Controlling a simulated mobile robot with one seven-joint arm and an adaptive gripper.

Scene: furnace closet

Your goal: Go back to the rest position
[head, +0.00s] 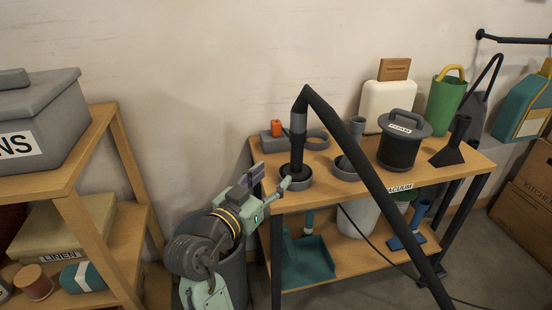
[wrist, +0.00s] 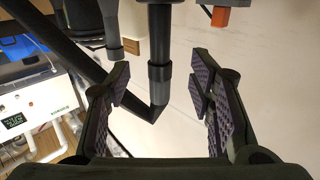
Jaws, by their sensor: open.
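My gripper (head: 272,179) is open, low at the left end of the wooden workbench (head: 262,205). Nothing is held in it. In the wrist view its padded fingers (wrist: 158,88) stand wide apart, with a gap between each and the tube. A black vacuum tube with a grey collar (head: 298,123) stands upright in a round grey holder (head: 305,180) just beyond my gripper. It bends at the top and a long black pipe (head: 372,180) slants down to the front right. In the wrist view the grey collar (wrist: 160,73) shows between the fingers.
The bench also carries a second round holder (head: 343,172), a dark canister (head: 400,147), a floor nozzle (head: 453,147) and a green watering can (head: 445,105). A wooden shelf (head: 125,160) with a grey box (head: 45,110) stands left. A grey bin (head: 232,280) is close behind my arm.

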